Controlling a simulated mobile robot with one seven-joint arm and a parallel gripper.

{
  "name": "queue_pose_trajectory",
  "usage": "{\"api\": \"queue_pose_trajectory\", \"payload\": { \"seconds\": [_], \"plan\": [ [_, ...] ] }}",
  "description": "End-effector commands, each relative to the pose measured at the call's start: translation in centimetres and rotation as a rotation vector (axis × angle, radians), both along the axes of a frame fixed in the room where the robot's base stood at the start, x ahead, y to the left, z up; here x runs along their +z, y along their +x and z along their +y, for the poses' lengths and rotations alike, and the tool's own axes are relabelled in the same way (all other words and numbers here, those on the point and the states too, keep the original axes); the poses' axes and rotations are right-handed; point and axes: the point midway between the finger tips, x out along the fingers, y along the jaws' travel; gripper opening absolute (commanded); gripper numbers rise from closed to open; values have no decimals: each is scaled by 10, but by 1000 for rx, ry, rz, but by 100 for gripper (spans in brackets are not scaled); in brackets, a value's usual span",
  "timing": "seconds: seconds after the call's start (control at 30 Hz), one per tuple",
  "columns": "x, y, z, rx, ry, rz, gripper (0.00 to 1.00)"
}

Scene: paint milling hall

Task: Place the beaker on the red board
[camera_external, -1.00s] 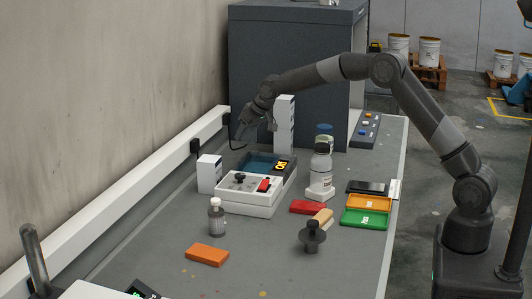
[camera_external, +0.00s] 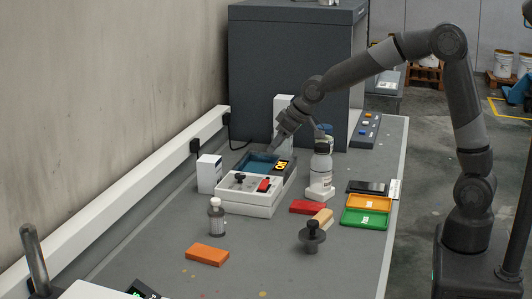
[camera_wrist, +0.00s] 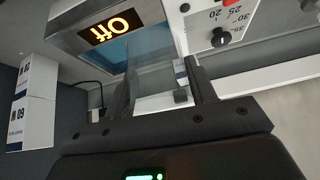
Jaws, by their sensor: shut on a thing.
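My gripper (camera_external: 278,145) is above the bath with blue liquid (camera_external: 256,166), near its far side. In the wrist view my gripper (camera_wrist: 163,88) has a finger on each side of a clear, faint body, which I take to be the beaker (camera_wrist: 157,104); it is shut on it. The beaker's outline is hard to make out, and it cannot be picked out in the external view. The red board (camera_external: 305,207) lies flat on the bench, right of the white control box, with nothing seen on it.
Green (camera_external: 364,218) and orange trays (camera_external: 370,202) lie to the right.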

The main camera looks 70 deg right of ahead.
Motion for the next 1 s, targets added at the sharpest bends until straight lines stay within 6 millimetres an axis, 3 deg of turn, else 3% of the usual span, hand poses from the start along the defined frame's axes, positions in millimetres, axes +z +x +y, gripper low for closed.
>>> {"api": "queue_pose_trajectory", "payload": {
  "seconds": [0.1, 0.2, 0.4, 1.0],
  "plan": [
    [-3, -39, 32, 57, -8, 0, 29],
    [-7, -66, 50, 93, -16, -1, 29],
    [-14, -99, 70, 135, -27, 1, 29],
    [-93, -106, 75, 147, -29, 6, 29]
  ]
}}
